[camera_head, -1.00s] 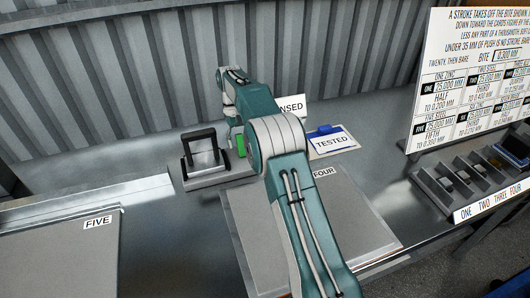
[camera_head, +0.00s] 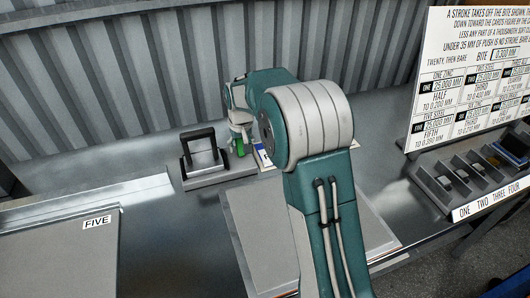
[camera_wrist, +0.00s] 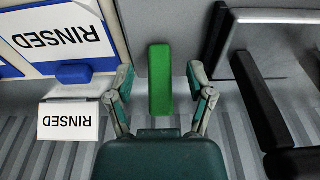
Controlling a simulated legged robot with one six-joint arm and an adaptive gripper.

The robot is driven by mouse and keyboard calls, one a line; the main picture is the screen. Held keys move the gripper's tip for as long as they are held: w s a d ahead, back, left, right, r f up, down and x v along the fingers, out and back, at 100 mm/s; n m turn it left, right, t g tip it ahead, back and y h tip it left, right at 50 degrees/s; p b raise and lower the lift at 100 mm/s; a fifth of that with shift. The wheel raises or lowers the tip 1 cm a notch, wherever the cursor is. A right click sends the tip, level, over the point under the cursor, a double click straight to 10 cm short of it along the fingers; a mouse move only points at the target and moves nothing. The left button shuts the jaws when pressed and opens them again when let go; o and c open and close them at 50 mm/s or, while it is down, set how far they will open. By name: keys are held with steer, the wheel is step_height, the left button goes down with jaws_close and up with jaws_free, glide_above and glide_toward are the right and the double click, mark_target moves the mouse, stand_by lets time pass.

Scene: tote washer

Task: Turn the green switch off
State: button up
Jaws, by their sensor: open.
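The green switch (camera_wrist: 160,80) is an upright green block in the wrist view, between the two open fingers of my gripper (camera_wrist: 160,84). A gap shows on each side of it, so neither finger appears to touch it. In the head view a small part of the green switch (camera_head: 239,147) shows just right of the black handle fixture. My gripper (camera_head: 240,135) is at the switch there, partly hidden by my own arm. Whether the switch is on or off cannot be told.
A black upright handle (camera_head: 200,149) on a grey base stands close left of the switch; it is at right in the wrist view (camera_wrist: 265,100). A card reading RINSED (camera_wrist: 68,122) stands on the other side. A grey plate (camera_head: 262,235) lies in front. Slotted rack (camera_head: 465,178) at right.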

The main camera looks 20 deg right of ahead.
steer(key=shift+s+f+t, duration=0.1)
steer(key=shift+s+t, duration=0.6)
steer(key=shift+t, duration=0.7)
steer(key=v, duration=1.2)
steer(key=s+r, duration=0.2)
steer(key=s, duration=0.6)
steer(key=s+r, duration=0.3)
steer(key=s, duration=0.5)
steer(key=shift+r, duration=0.1)
steer(key=s+f+t, duration=0.1)
steer(key=s+f, duration=0.1)
steer(key=s, duration=1.2)
steer(key=shift+s, duration=0.4)
